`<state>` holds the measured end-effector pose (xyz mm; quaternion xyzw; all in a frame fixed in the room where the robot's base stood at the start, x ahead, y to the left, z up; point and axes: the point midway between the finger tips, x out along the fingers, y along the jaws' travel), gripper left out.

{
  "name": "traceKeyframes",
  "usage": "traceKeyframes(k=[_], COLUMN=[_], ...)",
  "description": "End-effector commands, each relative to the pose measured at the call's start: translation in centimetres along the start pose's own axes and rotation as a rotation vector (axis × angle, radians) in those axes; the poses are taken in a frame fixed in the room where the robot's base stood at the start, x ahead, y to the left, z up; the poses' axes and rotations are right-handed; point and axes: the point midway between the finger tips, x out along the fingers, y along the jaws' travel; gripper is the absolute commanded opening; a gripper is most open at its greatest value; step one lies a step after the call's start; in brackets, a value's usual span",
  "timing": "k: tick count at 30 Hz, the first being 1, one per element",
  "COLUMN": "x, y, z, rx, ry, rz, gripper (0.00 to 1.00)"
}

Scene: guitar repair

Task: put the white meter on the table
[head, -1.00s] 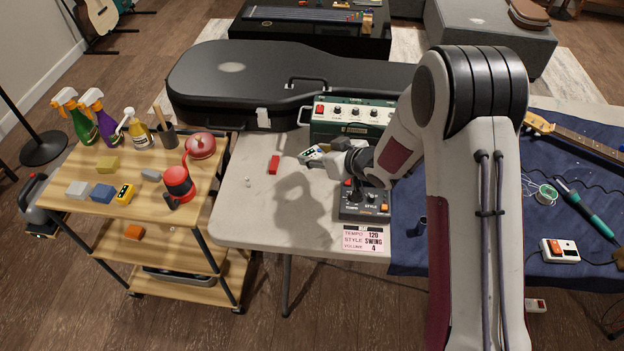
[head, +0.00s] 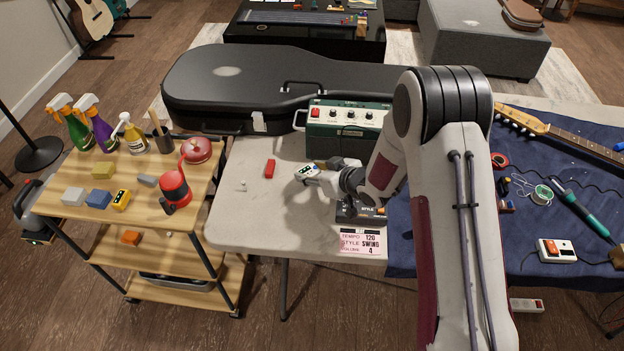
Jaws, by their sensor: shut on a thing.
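The white meter (head: 306,172), a small pale device with a dark and greenish face, is at the end of my gripper (head: 318,171) in the head view. My gripper is shut on it, and its fingers are partly hidden by the wrist. The meter is over the pale table (head: 240,220), right of a red block and in front of the green amplifier. I cannot tell how much space is between the meter and the tabletop.
The green amplifier (head: 345,122) stands behind my gripper. A dark pedal box (head: 357,215) is close in front, partly hidden. A red block (head: 270,168) and a small pale item (head: 242,186) lie left. The table's front left is clear. A wooden cart (head: 130,160) stands left.

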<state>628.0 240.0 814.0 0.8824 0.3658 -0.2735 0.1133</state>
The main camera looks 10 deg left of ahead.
Motion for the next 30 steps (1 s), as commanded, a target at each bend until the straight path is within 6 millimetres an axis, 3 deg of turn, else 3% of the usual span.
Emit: traceKeyframes(k=[12,28,29,30], x=[1.8,2.1,2.1,2.1], y=[0.0,0.0,0.0,0.0], z=[2.7,3.1,3.1,3.1], rx=[0.001,0.001,0.0,0.0], ry=[0.0,0.0,0.0,0.0], rz=[0.0,0.0,0.0,0.0], gripper=[0.13,0.13,0.47,0.56])
